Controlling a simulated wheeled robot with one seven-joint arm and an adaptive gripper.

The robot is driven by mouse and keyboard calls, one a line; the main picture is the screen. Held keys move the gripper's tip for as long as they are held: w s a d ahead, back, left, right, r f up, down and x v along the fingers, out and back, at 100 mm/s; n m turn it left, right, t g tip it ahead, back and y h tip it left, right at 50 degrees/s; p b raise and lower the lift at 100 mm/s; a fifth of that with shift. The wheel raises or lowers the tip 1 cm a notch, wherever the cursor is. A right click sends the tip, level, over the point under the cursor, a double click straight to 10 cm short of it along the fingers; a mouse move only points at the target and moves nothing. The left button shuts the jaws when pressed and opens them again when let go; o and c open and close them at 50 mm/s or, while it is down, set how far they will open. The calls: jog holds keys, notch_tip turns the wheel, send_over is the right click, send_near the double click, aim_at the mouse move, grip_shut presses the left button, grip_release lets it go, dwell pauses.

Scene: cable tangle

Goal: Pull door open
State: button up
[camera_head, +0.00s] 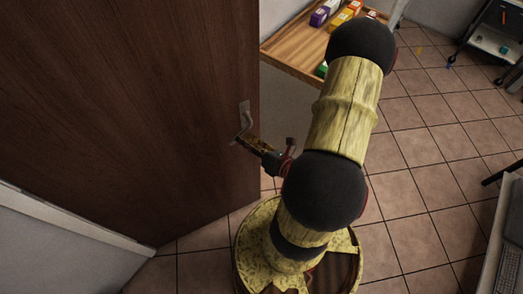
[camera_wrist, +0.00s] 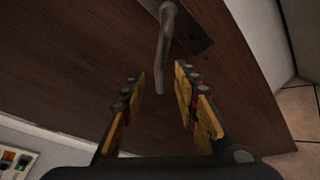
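The dark brown wooden door (camera_head: 130,100) fills the left of the head view and most of the wrist view. Its metal lever handle (camera_head: 242,118) sits near the door's right edge. In the wrist view the handle (camera_wrist: 166,50) hangs from a metal plate, and its tip reaches down to the gap between my fingers. My gripper (camera_wrist: 158,85) is open, with one yellow-padded finger on each side of the handle's end. The fingers look apart from the handle. In the head view my gripper (camera_head: 245,143) is just below the handle, partly hidden by my arm.
A wooden table (camera_head: 290,50) with colourful boxes (camera_head: 343,15) stands behind the door's edge. A grey cart (camera_head: 490,35) is at the top right. A desk with a keyboard (camera_head: 508,262) is at the lower right. Tiled floor (camera_head: 420,150) is clear between them.

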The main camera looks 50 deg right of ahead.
jog(key=v, duration=0.7)
jog(key=shift+s, duration=0.25)
dwell(0.4)
